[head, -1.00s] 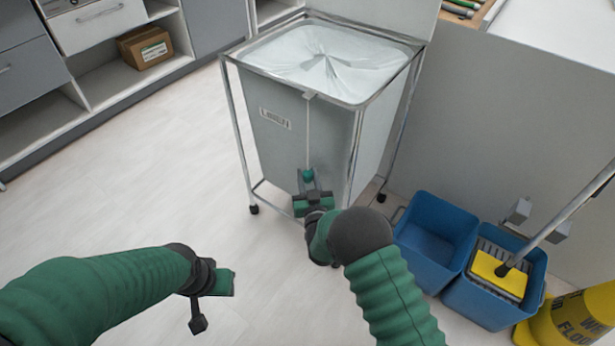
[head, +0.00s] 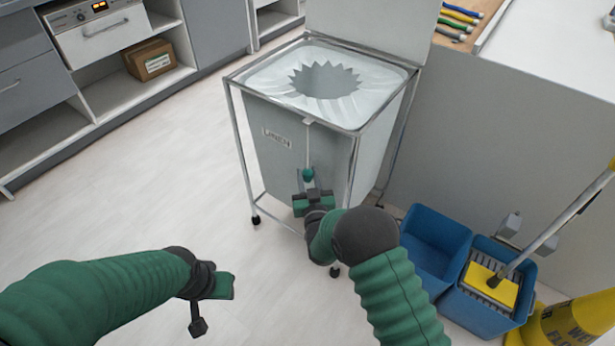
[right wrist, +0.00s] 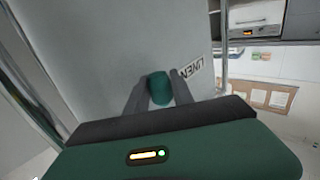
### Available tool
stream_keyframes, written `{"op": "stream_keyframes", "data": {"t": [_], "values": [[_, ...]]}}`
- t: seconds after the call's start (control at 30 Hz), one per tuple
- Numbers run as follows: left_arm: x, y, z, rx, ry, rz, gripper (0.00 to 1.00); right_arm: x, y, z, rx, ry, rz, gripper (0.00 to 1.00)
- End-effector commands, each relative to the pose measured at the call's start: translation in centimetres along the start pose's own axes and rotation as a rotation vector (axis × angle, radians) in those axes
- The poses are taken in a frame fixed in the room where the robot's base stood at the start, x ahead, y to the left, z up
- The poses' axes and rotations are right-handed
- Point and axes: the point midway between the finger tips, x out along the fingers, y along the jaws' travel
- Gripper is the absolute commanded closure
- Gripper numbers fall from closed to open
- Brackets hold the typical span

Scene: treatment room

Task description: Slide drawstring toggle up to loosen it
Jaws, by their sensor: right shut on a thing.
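The teal drawstring toggle (head: 308,174) sits on a pale cord (head: 308,145) hanging down the front of the linen hamper (head: 270,165). My right gripper (head: 308,184) is shut on the toggle. In the right wrist view the toggle (right wrist: 160,88) lies between the two grey fingertips, close to the hamper's front. The white bag (head: 375,77) in the hamper's top frame has a wide, jagged-edged round opening. My left gripper (head: 224,285) hangs over bare floor at lower left, away from the hamper; its jaws cannot be made out.
A yellow floor sign (head: 570,322) is at lower right. A grey-sided counter (head: 480,140) stands behind. Open shelves hold a cardboard box (head: 149,60). The floor at left is clear.

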Motion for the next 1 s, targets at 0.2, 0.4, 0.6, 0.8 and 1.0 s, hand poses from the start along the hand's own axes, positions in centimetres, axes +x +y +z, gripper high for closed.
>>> {"op": "stream_keyframes", "data": {"t": [0.2, 0.4, 0.6, 0.8, 1.0], "values": [[0.1, 0.0, 0.0, 0.000, 0.000, 0.000, 0.64, 0.0, -0.1, 0.1, 0.000, -0.003, -0.002, 0.62], [0.0, 0.0, 0.0, 0.000, 0.000, 0.000, 0.64, 0.0, -0.1, 0.1, 0.000, -0.002, -0.001, 0.62], [-1.2, 0.0, -0.3, 0.000, 0.000, 0.000, 0.64, -2.3, -0.1, -0.2, -0.001, -0.006, -0.001, 0.62], [-3.4, 0.0, -0.8, 0.000, 0.000, 0.000, 0.64, -8.0, -0.1, -0.2, -0.002, -0.009, -0.002, 0.62], [-4.9, 0.0, -1.1, 0.000, 0.000, 0.000, 0.64, -13.5, -0.1, 0.0, -0.001, -0.009, -0.003, 0.62]]}}
